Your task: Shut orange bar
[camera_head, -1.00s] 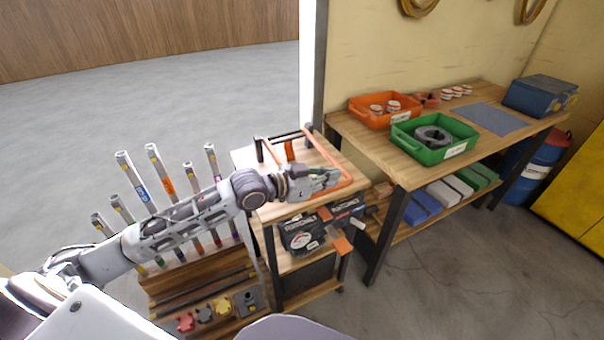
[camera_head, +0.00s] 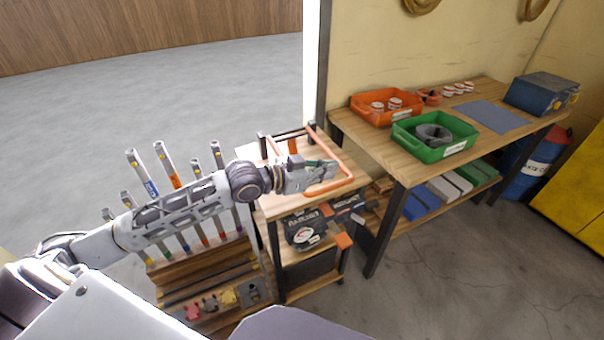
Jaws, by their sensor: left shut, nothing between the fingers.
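The orange bar (camera_head: 336,158) is a U-shaped frame on top of a small wooden cart (camera_head: 270,208). It hangs on a dark bracket (camera_head: 287,134) at the cart's back and leans toward me, low over the top. My left gripper (camera_head: 330,172) is shut and empty. It is at the front part of the bar, over the cart top, and hides some of the bar. I cannot tell whether it touches the bar. My right gripper is not in view.
A rack of several upright tube tools (camera_head: 165,165) stands left of the cart. A workbench (camera_head: 405,165) at the right holds an orange bin (camera_head: 370,118), a green bin (camera_head: 455,150) and a blue toolbox (camera_head: 535,97). Boxed tools (camera_head: 305,228) sit on the cart's shelf. Floor at the back left is clear.

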